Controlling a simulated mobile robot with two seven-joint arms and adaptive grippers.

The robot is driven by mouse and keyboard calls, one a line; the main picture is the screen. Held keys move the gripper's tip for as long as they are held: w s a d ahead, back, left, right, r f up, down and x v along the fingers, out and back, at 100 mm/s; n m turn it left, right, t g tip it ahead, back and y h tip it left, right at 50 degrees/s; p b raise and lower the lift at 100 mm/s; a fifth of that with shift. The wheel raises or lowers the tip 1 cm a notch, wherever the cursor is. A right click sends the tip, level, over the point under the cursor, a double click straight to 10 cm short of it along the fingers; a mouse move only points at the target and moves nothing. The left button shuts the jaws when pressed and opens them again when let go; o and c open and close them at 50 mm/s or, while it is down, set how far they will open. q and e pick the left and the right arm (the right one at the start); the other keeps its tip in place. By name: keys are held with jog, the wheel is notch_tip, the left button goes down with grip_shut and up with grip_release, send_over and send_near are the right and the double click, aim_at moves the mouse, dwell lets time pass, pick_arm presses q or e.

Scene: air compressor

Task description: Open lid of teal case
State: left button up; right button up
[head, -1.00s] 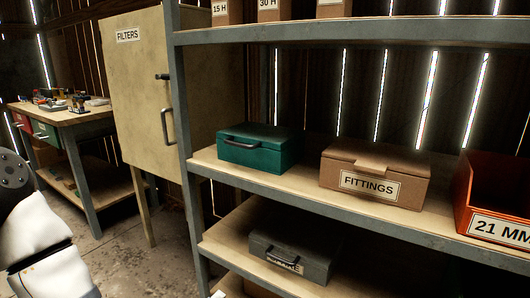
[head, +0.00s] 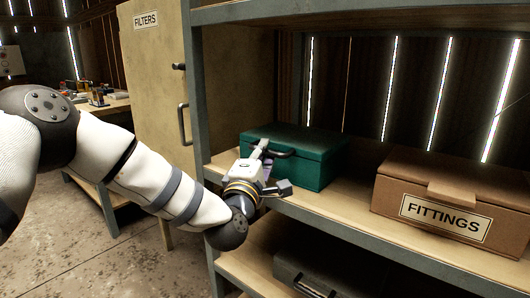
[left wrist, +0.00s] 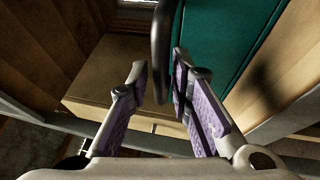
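The teal case (head: 318,168) sits shut on the middle shelf, with a dark handle (head: 284,154) on its front. My left gripper (head: 275,168) is right in front of the case, at the handle. In the left wrist view, its fingers (left wrist: 158,80) are apart, with purple pads. The dark handle (left wrist: 161,45) reaches down between the fingertips, with a gap on the left; whether the right finger touches it I cannot tell. The teal case (left wrist: 222,40) fills the upper right there. My right gripper is not in view.
A cardboard box marked FITTINGS (head: 455,200) stands right of the case. The grey shelf upright (head: 203,120) is close to my left arm. A grey case (head: 310,270) lies on the shelf below. The FILTERS cabinet (head: 155,90) stands at left.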

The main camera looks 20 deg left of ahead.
pick_arm(q)
jog(key=shift+w, duration=0.45)
grip_shut()
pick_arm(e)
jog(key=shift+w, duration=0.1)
pick_arm(q)
jog(key=shift+r, duration=0.1)
